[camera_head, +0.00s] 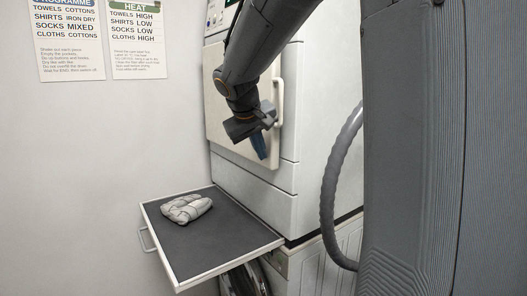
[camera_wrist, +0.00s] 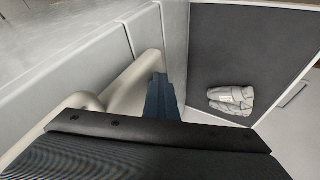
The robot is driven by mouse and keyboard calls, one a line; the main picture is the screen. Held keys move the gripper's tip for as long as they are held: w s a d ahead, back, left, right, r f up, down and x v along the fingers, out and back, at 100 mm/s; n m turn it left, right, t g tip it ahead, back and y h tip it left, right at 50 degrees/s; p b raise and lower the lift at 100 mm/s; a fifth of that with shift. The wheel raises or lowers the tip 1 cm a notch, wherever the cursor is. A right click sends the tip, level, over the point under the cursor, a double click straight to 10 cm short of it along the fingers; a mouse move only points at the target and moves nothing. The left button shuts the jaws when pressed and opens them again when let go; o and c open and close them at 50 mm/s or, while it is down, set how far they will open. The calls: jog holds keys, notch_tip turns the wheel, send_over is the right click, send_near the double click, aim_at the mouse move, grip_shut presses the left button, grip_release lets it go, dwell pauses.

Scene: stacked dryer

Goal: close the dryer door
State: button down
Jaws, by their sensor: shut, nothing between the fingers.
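The dryer (camera_head: 285,180) is the white upper machine of a stack. Its cream door (camera_head: 218,125) looks flat or almost flat against the front in the head view; I cannot tell whether a small gap is left. The upright door handle (camera_head: 279,103) is at the door's right side. My gripper (camera_head: 261,146) is shut and empty, pointing down in front of the door beside the handle. My arm hides the door's upper part.
A pulled-out dark shelf (camera_head: 215,245) with a pale frame juts out below the door, with a folded grey cloth (camera_head: 186,208) on it. A grey hose (camera_head: 330,190) hangs at the right. A wall with posters (camera_head: 137,38) is at the left.

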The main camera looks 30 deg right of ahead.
jog(key=shift+d+r, duration=0.2)
jog(key=shift+d, duration=0.2)
jog(key=shift+a, duration=0.15)
jog(key=s+a+r+b, duration=0.3)
jog(key=s+a+r, duration=0.2)
jog(key=a+r, duration=0.35)
jog(key=s+a+f+n+g+y, duration=0.1)
jog(key=s+a+f, duration=0.15)
jog(key=f, duration=0.75)
jog(key=s+a+f+g+y, duration=0.1)
jog(key=s+a+f+y, duration=0.15)
jog(key=f, duration=0.85)
jog(key=s+a+f+g+y, duration=0.2)
jog(key=s+a+f, duration=0.2)
jog(key=s+f, duration=0.9)
notch_tip(320, 180, down, 3)
jog(key=shift+r+g, duration=0.15)
jog(key=shift+g, duration=0.25)
jog(key=shift+w, duration=0.1)
